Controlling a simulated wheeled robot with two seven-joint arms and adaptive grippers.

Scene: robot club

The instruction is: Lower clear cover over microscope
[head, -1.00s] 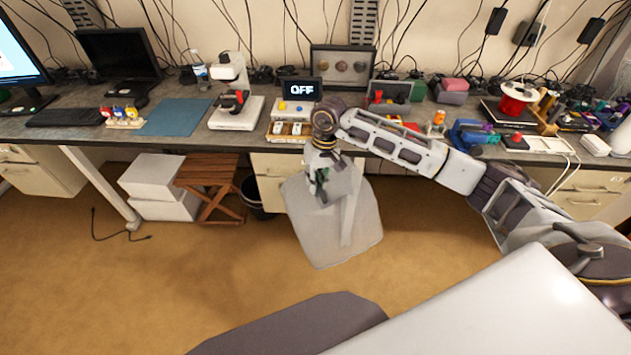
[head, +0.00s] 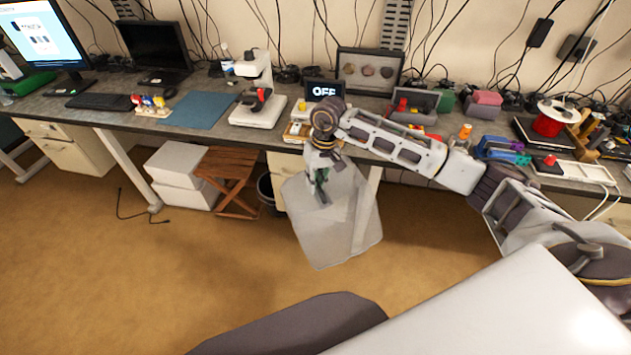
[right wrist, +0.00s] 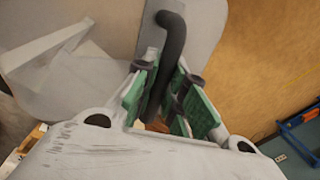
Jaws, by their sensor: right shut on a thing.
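The white microscope (head: 260,92) stands upright and uncovered on the bench, left of the OFF display. The clear cover (head: 335,225) hangs in front of the bench, below its top and above the floor. My right gripper (head: 320,190) is shut on the cover's dark handle. In the right wrist view the green-padded fingers (right wrist: 172,100) close around the dark curved handle (right wrist: 170,50), with the translucent cover (right wrist: 110,35) beyond. The cover is to the right of the microscope and lower than it. My left gripper is out of view.
On the grey bench (head: 225,134), a blue mat (head: 200,109) lies left of the microscope and the OFF display (head: 323,89) is to its right. White boxes (head: 178,175), a wooden stool (head: 228,175) and a black bin (head: 266,190) are under the bench. Open floor lies in front.

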